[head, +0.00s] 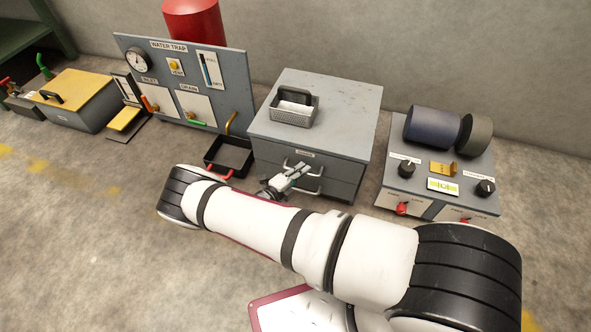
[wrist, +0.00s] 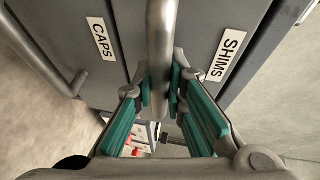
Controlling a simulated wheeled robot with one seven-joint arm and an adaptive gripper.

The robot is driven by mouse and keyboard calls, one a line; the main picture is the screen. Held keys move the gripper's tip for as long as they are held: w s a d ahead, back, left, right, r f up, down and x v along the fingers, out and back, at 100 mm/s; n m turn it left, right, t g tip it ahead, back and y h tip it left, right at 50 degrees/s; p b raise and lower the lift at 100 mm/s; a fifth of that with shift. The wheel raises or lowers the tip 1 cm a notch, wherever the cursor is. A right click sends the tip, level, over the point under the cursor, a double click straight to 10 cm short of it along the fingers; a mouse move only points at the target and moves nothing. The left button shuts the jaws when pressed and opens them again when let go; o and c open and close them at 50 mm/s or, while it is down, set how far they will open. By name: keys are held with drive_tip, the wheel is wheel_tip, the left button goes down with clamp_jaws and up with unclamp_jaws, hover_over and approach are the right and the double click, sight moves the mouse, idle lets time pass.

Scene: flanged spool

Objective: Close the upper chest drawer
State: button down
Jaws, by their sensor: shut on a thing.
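The grey chest (head: 345,105) stands in the middle of the head view with two drawers in its front. The upper drawer (head: 342,170) carries the label SHIMS (wrist: 227,56) in the wrist view. Its front looks about flush with the chest; any small gap is too fine to tell. The lower drawer (wrist: 100,75) carries the label CAPS. My gripper (head: 300,170) is at the chest front. In the wrist view its green-padded fingers (wrist: 160,85) are shut on the upper drawer handle (wrist: 162,38), a round metal bar. In the head view the gripper partly hides both handles.
A grey basket (head: 295,110) sits on the chest top. A black tray (head: 229,157) with red handles stands on the floor left of the chest. A control box with knobs (head: 440,178) stands to the right. The water trap panel (head: 190,85) is behind left.

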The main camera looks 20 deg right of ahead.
drive_tip(key=shift+w+d, duration=0.1)
drive_tip(key=shift+w, duration=0.2)
drive_tip(key=c, duration=1.9)
unclamp_jaws()
drive_tip(key=shift+d, duration=0.1)
drive_tip(key=v, duration=1.2)
